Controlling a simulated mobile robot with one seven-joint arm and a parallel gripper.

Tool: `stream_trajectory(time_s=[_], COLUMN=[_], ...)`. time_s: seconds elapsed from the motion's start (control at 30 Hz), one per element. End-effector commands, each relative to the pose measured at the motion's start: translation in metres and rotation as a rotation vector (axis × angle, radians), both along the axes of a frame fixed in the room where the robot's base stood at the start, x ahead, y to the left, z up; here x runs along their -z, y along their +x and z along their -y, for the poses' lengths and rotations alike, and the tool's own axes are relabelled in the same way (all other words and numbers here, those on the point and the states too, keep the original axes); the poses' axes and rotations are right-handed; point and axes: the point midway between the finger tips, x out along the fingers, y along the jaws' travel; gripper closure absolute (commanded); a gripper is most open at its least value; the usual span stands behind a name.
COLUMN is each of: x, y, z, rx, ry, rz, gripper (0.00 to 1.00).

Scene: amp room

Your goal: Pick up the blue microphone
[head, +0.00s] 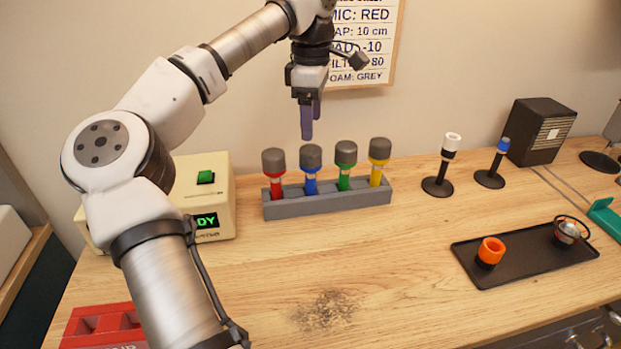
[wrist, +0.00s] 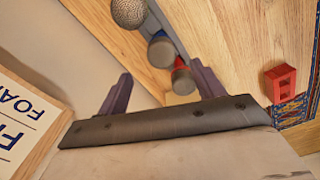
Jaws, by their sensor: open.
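The blue microphone (head: 311,184) stands upright in a grey rack (head: 330,206), with a grey foam head on top. A red microphone (head: 276,186) stands to its left. A green one (head: 344,180) and a yellow one (head: 377,176) stand to its right, all with grey heads. My gripper (head: 311,124) points down above the rack, apart from the blue microphone's head. In the wrist view my gripper (wrist: 161,70) is open and empty. The blue microphone (wrist: 160,50) and the red microphone (wrist: 183,80) show beyond its purple fingers.
A beige box with a green display (head: 206,190) stands left of the rack. Two black-based stands (head: 438,184) (head: 490,178), a black speaker (head: 540,130) and a black tray (head: 525,260) with an orange cup (head: 491,251) are to the right.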

Motion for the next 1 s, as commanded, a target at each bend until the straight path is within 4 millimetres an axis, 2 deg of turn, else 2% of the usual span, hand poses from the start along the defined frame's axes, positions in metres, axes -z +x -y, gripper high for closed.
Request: stream_trajectory(time_s=[0.1, 0.37, 0.6, 0.9, 1.0], x=[0.017, 0.036, 0.07, 0.077, 0.077], y=[0.0, -0.002, -0.004, -0.004, -0.004], z=[0.0, -0.001, -0.002, -0.001, -0.001], rx=[0.002, 0.001, 0.001, 0.001, 0.001], ry=[-0.001, -0.001, -0.003, -0.001, -0.001], rz=[-0.002, -0.001, -0.002, 0.0, 0.0], gripper=[0.33, 0.33, 0.33, 0.33, 0.44])
